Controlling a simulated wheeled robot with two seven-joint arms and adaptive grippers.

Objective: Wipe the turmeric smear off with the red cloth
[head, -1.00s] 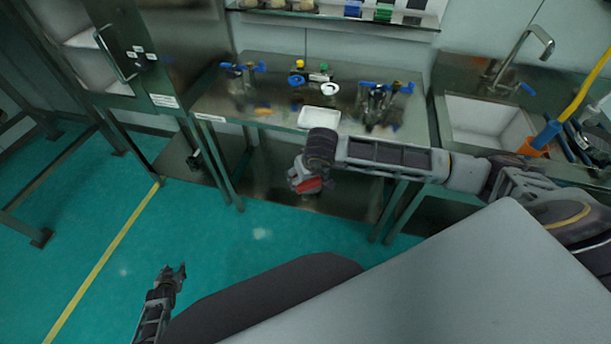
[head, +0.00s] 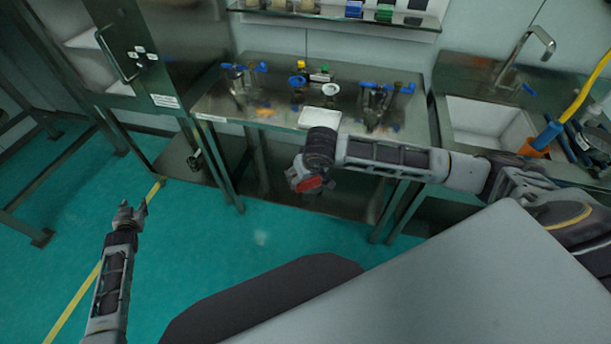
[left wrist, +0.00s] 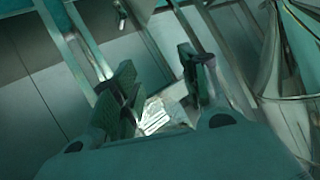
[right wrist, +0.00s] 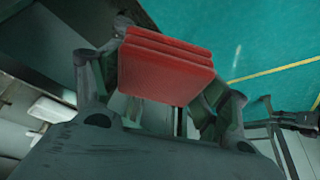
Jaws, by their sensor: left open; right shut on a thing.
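The folded red cloth (right wrist: 165,66) is held between the fingers of my right gripper (right wrist: 160,95) in the right wrist view. In the head view the red cloth (head: 313,183) shows below my right wrist, in front of the steel table's front edge and off its top. A small orange-yellow patch, which looks like the turmeric smear (head: 265,112), lies on the left front part of the steel table (head: 222,106). My left gripper (head: 128,210) is open and empty over the floor at the left. Its spread fingers (left wrist: 158,75) show in the left wrist view.
A white tray (head: 320,118) sits near the table's front middle. Blue-handled metal fittings (head: 242,78) stand at the back left, and more (head: 385,95) at the right. A sink (head: 487,118) is farther right. A steel cabinet (head: 150,50) stands at the left.

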